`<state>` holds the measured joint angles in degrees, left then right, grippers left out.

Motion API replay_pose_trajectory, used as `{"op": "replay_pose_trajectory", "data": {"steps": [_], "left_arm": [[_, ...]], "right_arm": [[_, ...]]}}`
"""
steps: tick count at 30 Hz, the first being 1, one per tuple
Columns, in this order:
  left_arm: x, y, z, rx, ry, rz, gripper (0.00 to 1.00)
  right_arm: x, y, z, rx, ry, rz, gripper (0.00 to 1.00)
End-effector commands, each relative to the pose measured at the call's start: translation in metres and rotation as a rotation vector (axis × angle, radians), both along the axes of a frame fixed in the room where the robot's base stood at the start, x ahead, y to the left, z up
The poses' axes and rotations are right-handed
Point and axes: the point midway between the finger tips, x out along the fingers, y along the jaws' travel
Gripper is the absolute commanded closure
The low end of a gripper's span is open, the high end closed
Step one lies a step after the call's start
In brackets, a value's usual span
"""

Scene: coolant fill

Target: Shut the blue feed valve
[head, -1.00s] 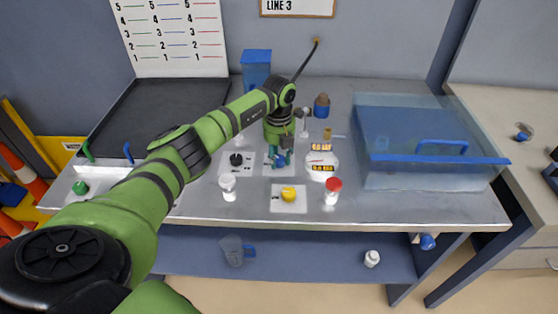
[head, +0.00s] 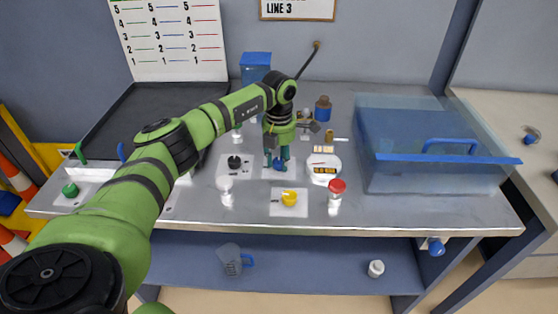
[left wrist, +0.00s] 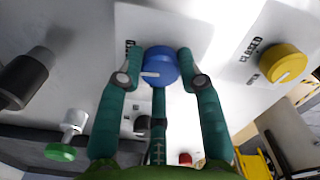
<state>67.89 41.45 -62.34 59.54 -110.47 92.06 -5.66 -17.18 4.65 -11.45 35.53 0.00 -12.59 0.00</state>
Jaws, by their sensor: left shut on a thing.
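The blue feed valve (head: 280,165) is a round knob on a white plate near the middle of the bench. In the left wrist view its blue cap (left wrist: 160,62) has a white pointer mark turned to the left. A CLOSED label stands at the left of the knob there; its other label is hidden. My left gripper (head: 276,163) points down over the plate, with one teal finger on each side of the knob. It is shut on the knob, as the left wrist view (left wrist: 160,75) shows. My right gripper is not in view.
A yellow knob (head: 289,197) is in front, and a black knob (head: 234,162) is to the left. A red-capped jar (head: 337,187) and a round display scale (head: 323,168) stand to the right. A clear blue-edged bin (head: 430,150) fills the right side.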

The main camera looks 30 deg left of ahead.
Motion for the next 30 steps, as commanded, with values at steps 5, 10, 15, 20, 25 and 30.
{"op": "replay_pose_trajectory", "data": {"steps": [5,10,15,20,25,30], "left_arm": [[-0.0023,-0.0008,-0.0035,0.000,0.009,-0.044,0.96],[-0.0023,-0.0009,-0.0032,0.000,0.009,-0.058,0.96],[-0.0024,-0.0010,-0.0031,0.001,0.010,-0.059,0.96],[-0.0023,-0.0010,-0.0032,0.000,0.011,-0.058,0.96],[-0.0018,-0.0007,-0.0024,0.000,0.008,-0.057,0.40],[-0.0009,-0.0005,-0.0012,0.000,0.004,-0.056,0.40]], "right_arm": [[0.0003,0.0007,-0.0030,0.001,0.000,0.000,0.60],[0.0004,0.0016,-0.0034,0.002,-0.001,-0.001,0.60],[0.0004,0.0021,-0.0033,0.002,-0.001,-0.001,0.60],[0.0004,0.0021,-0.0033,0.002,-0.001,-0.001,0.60],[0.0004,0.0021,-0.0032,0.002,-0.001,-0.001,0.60],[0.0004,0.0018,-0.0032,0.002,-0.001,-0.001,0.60]]}}
